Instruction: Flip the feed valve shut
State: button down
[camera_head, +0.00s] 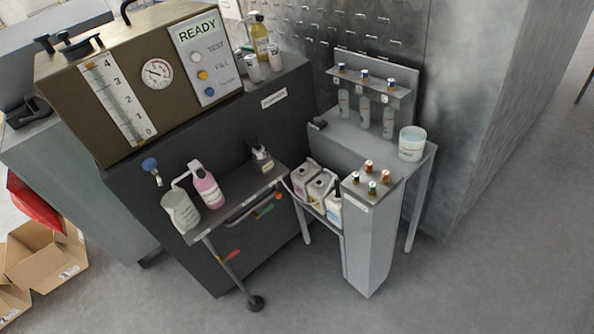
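No part in view is labelled clearly enough for me to tell which is the feed valve. A blue-handled tap (151,165) sticks out of the dark front of the washer (120,85), above a grey jug. A small red lever (231,254) sits low by the leg of the side shelf. My gripper does not show in this view.
A shelf holds the grey jug (181,212), a pink bottle (207,186) and a dark bottle (262,158). A grey pillar (370,235) with several coloured caps stands right, before a bench (345,135). Cardboard boxes (45,255) lie lower left. The floor (440,290) at lower right is clear.

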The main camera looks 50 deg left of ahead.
aim_at(270, 206)
jog(key=i, duration=1.5)
jog(key=u, duration=1.75)
